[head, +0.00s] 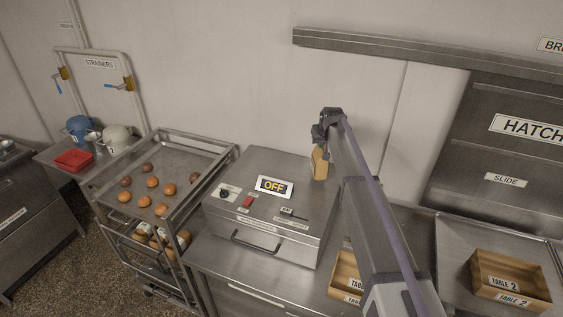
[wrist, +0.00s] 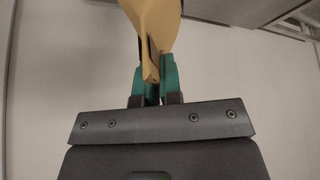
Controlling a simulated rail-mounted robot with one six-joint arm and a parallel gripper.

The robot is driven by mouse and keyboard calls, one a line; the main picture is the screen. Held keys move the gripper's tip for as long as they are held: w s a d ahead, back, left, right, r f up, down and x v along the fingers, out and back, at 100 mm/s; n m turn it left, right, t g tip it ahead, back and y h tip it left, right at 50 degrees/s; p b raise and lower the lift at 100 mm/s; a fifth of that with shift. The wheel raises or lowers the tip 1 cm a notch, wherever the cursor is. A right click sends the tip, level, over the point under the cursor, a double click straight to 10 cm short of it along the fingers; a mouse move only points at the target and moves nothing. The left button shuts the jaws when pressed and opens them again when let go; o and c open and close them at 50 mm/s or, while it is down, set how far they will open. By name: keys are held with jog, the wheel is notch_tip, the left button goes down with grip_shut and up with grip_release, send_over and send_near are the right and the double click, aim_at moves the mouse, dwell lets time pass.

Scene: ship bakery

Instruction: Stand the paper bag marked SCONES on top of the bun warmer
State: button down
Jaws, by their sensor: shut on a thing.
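A tan paper bag (head: 320,163) hangs below my gripper (head: 322,145) in the head view, at the back right of the bun warmer (head: 262,211). In the wrist view, my gripper's green fingers (wrist: 154,82) are shut on the bag (wrist: 150,28). The marking on the bag does not show in either view. The bun warmer is a steel box with a flat top and a sign reading OFF (head: 273,186). I cannot tell whether the bag touches the warmer top or is above it.
A rack (head: 150,170) with several buns stands left of the warmer. Wooden TABLE 2 crate (head: 511,279) sits on the right counter, and another crate (head: 347,272) is partly behind my arm. A steel shelf (head: 420,50) runs along the wall above.

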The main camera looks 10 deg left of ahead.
aim_at(322, 149)
jog(key=shift+w+a+m, duration=0.1)
jog(key=shift+a+m, duration=0.05)
jog(key=shift+m, duration=0.25)
jog(key=shift+s+d+r+m+h, duration=0.2)
jog(key=shift+d+m+h, duration=0.1)
jog(key=shift+d, duration=0.45)
jog(key=f+b, duration=0.1)
jog(key=a+f+b, duration=0.1)
jog(key=f+b, duration=0.1)
jog(key=shift+w+f, duration=0.1)
jog(key=shift+f, duration=0.2)
jog(key=shift+d+r, duration=0.2)
jog(key=shift+d, duration=0.05)
jog(key=shift+a+f, duration=0.1)
jog(key=shift+f, duration=0.05)
jog(key=c, duration=1.3)
grip_release()
